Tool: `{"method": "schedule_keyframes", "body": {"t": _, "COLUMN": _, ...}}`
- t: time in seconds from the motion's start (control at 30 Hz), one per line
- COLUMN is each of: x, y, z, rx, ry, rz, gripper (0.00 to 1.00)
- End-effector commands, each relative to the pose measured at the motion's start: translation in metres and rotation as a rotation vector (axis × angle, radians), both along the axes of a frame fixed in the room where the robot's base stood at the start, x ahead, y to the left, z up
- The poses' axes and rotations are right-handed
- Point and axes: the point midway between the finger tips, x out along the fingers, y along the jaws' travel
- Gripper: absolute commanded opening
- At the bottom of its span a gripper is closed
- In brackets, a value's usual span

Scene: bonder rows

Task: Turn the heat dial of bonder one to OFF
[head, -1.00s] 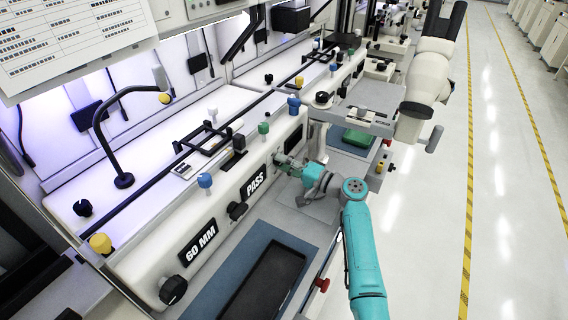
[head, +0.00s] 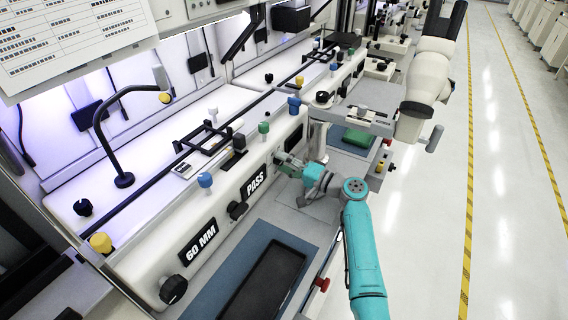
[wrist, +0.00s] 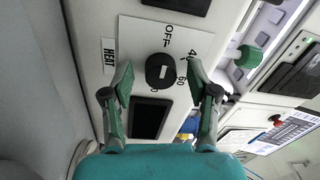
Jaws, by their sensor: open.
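The heat dial (wrist: 160,71) is a round black knob with a light bar on its face, in the wrist view. It sits on a white plate (wrist: 138,34) printed with OFF, 40 and 60, beside a HEAT label (wrist: 109,56). The bar runs roughly up and down in the picture; I cannot tell exactly which mark it points to. My gripper (wrist: 158,75) is open, with one green finger on each side of the dial and a visible gap to it. In the head view my gripper (head: 286,163) is at the bench's front panel, and hides the dial there.
A dark window (wrist: 150,118) lies below the dial, and a green knob (wrist: 248,57) is to its right. In the head view the panel carries PASS (head: 253,184) and 60 MM (head: 198,242) displays and black knobs. A white arm (head: 428,80) stands beyond; the aisle at right is clear.

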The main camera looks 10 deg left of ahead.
Motion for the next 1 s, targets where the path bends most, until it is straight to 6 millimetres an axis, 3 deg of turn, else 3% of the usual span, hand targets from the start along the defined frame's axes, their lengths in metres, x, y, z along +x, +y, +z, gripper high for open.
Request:
{"method": "schedule_keyframes", "body": {"t": 0.17, "x": -0.006, "y": -0.018, "z": -0.001, "rx": 0.0, "ry": 0.0, "rz": -0.002, "gripper": 0.59}}
{"method": "schedule_keyframes", "body": {"t": 0.6, "x": -0.036, "y": -0.093, "z": -0.005, "rx": 0.0, "ry": 0.0, "rz": -0.002, "gripper": 0.59}}
{"method": "schedule_keyframes", "body": {"t": 0.8, "x": -0.042, "y": -0.108, "z": -0.006, "rx": 0.0, "ry": 0.001, "rz": -0.001, "gripper": 0.59}}
{"method": "schedule_keyframes", "body": {"t": 1.0, "x": -0.044, "y": -0.111, "z": -0.006, "rx": -0.001, "ry": 0.001, "rz": 0.001, "gripper": 0.59}}
